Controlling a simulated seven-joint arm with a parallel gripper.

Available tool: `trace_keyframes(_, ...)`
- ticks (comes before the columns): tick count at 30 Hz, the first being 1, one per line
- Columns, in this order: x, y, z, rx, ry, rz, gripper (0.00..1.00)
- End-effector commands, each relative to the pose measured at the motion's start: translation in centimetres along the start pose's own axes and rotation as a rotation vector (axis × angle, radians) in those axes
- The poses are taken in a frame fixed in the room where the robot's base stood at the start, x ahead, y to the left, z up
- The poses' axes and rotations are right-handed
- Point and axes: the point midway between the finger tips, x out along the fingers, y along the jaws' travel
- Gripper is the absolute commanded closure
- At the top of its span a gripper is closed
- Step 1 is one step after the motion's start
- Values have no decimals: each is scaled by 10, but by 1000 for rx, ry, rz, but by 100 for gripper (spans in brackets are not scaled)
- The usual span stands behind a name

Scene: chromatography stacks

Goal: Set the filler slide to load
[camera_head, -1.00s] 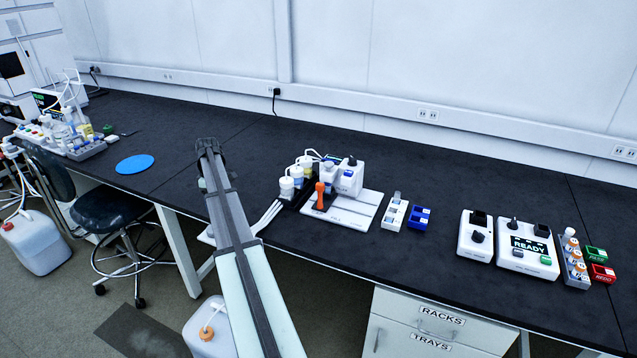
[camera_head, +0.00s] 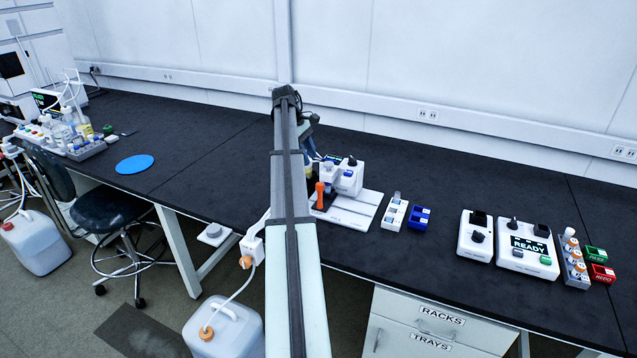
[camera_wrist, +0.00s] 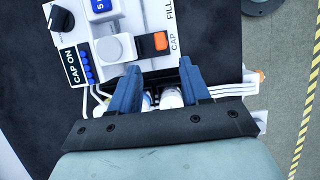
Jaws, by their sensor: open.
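The filler (camera_head: 347,177) is a white unit on a white base plate (camera_head: 352,214) in the head view. An orange upright handle (camera_head: 320,195) stands at its front left. In the wrist view an orange block (camera_wrist: 161,41) sits at the end of a dark track, beside the printed words CAP and FILL. My gripper (camera_wrist: 160,66) is open and empty in the wrist view, its blue fingers pointing toward the filler. The orange block lies just beyond the fingertips, apparently apart from them. In the head view my arm hides the filler's left side.
White-capped bottles (camera_wrist: 171,97) show between my fingers. The filler's display (camera_wrist: 75,67) reads CAP ON, near a black knob (camera_wrist: 61,19). A white rack (camera_head: 394,212) and a blue block (camera_head: 419,217) stand right of the filler. The bench is clear toward the blue disc (camera_head: 135,164).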

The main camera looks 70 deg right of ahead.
Motion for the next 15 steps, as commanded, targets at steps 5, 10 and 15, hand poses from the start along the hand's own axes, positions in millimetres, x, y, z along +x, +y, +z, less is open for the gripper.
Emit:
trace_keyframes(5,34,-2,0,0,0,-2,53)
trace_keyframes(10,63,-2,0,-1,0,-2,53)
trace_keyframes(15,88,-1,0,0,1,-1,53)
